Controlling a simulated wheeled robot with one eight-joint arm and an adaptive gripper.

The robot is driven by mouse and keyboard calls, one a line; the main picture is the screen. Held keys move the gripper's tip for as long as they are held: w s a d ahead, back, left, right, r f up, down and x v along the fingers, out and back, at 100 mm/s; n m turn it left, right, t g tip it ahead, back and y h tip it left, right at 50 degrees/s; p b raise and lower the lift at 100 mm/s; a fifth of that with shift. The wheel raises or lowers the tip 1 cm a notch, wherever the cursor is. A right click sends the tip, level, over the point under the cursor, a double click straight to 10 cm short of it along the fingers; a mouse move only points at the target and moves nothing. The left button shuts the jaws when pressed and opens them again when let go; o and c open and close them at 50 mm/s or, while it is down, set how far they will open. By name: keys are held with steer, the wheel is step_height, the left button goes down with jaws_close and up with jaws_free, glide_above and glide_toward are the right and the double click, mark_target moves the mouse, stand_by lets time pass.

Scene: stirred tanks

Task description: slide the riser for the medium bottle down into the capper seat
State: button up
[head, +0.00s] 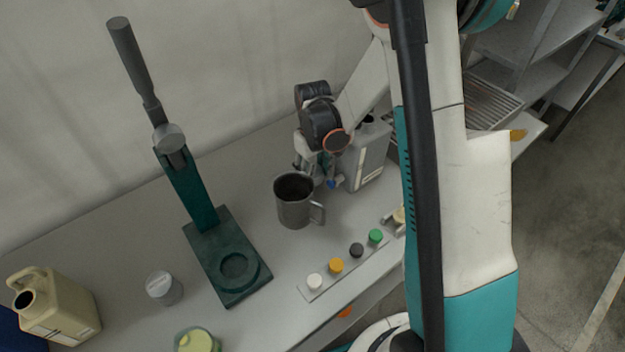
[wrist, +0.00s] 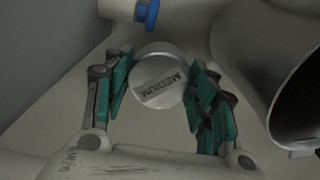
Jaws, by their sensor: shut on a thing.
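The riser (wrist: 157,80) is a short pale grey cylinder with "MEDIUM" on its top face. In the wrist view it sits between the green finger pads of my gripper (wrist: 160,88), which is shut on it. In the head view my gripper (head: 316,166) is at the back of the bench, behind the metal mug; the riser cannot be made out there. The capper (head: 205,220) is a dark green press with a long raised grey lever, left of the mug. Its seat (head: 240,268) is a round recess in the base and looks empty. My gripper is well apart from it, up and right.
The metal mug (head: 294,204) stands between gripper and capper, close by in the wrist view (wrist: 285,85). A grey canister (head: 367,160) is right of the gripper. A cap strip (head: 345,262), a pale cylinder (head: 164,290), a yellow-lidded jar (head: 196,341) and a beige jug (head: 62,308) stand nearer.

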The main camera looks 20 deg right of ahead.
mark_target(312, 179)
steer(key=shift+f+b, duration=0.35)
steer(key=shift+f, duration=1.45)
steer(key=shift+f, duration=0.15)
steer(key=o, duration=1.1)
